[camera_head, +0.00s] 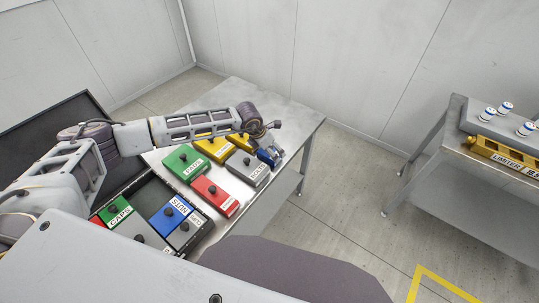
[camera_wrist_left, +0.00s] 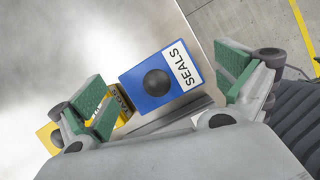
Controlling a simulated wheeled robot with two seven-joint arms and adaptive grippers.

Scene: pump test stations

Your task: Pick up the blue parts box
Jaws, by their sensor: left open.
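A blue parts box labelled SEALS, with a dark round knob on top, is on the metal table. It shows in the wrist view (camera_wrist_left: 147,98), between the two green-padded fingers of my left gripper (camera_wrist_left: 162,88). In the head view this blue box (camera_head: 267,158) is partly hidden by my left gripper (camera_head: 272,148), which is over it at the table's right side. The gripper is open and empty; I cannot tell whether a finger touches the box. A second blue box (camera_head: 160,222) sits in the black tray. My right gripper is not in view.
Green (camera_head: 182,162), yellow (camera_head: 213,149), red (camera_head: 215,196) and grey (camera_head: 247,169) boxes stand close by on the table (camera_head: 309,124). The black tray (camera_head: 207,226) holds several boxes at the near left. A second table (camera_head: 425,165) stands right, across open floor.

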